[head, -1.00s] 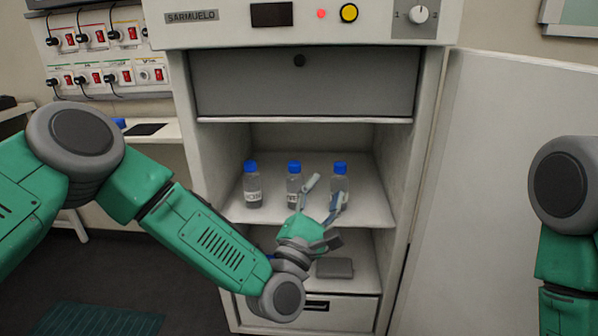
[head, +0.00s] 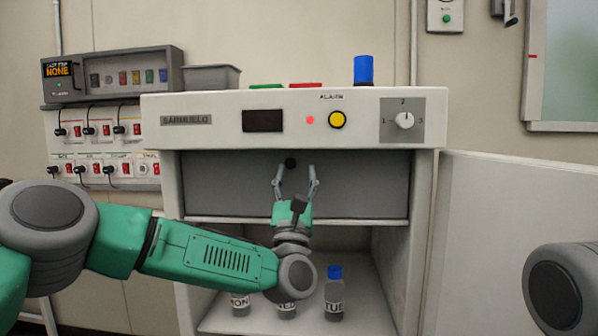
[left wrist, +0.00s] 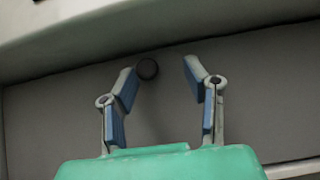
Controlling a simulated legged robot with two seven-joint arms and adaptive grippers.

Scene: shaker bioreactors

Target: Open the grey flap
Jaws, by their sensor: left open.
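The grey flap (head: 366,185) closes the top compartment of the white cabinet, just below its control panel. A small round black knob (head: 290,163) sits near the flap's upper middle. My left gripper (head: 296,171) is open in front of the flap, its two fingers pointing up toward the knob. In the left wrist view the knob (left wrist: 147,69) lies between the open fingertips, close to the left finger. I cannot tell whether they touch. The flap (left wrist: 258,90) fills the background there. Of my right arm only a grey joint shows; its gripper is out of view.
The control panel (head: 220,121) juts above the flap. Bottles with blue caps, such as the right one (head: 334,293), stand on the shelf below. The cabinet's white door (head: 510,225) stands open at the right. A blue cylinder (head: 363,70) stands on top.

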